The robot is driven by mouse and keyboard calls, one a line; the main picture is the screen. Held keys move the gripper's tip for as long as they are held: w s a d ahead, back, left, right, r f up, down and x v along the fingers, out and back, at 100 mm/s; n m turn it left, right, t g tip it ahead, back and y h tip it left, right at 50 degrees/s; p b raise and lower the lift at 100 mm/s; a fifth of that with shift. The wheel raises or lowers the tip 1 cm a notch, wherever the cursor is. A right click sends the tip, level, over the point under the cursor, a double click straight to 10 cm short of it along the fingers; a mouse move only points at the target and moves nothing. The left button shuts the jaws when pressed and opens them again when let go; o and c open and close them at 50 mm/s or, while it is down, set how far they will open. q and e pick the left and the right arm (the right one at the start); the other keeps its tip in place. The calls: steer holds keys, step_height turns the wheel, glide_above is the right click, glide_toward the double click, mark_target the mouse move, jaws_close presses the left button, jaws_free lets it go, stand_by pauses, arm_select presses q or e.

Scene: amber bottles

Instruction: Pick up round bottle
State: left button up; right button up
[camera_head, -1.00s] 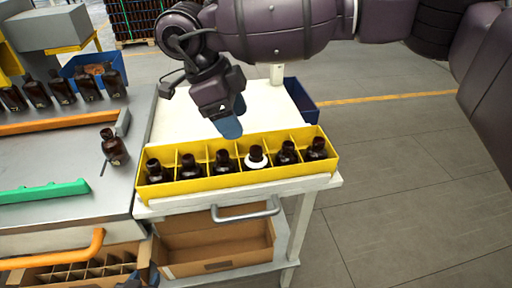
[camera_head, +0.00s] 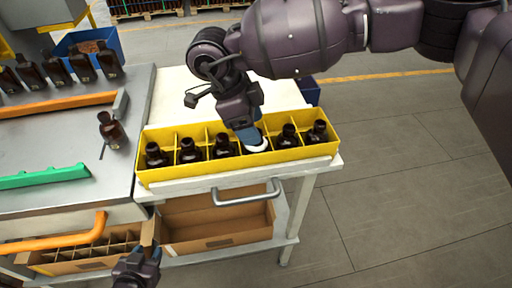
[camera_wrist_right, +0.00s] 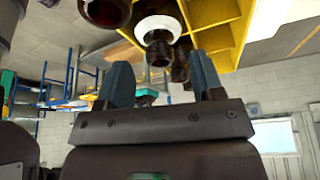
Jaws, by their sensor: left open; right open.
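A yellow divided tray (camera_head: 240,169) on the white cart holds a row of dark amber bottles. One dark bottle with a white ring (camera_head: 260,148) around it stands in the tray, mostly hidden by my right gripper (camera_head: 250,135). In the right wrist view, this ringed bottle (camera_wrist_right: 158,30) shows neck-on, beyond and between the blue fingers. My right gripper (camera_wrist_right: 160,82) is open there, with nothing between its fingertips. My left gripper (camera_head: 145,253) is low at the bottom edge of the head view, open, near the cardboard boxes and away from the tray.
One amber bottle (camera_head: 110,130) stands alone on the grey table left of the tray. More bottles (camera_head: 58,70) line up at the back left. An orange bar (camera_head: 55,105) and a green bar (camera_head: 45,176) lie on the table. A cardboard box (camera_head: 220,228) is below the tray.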

mark_target(256, 147)
steer(key=shift+x, duration=1.4)
jaws_close()
steer(key=shift+r, duration=0.1)
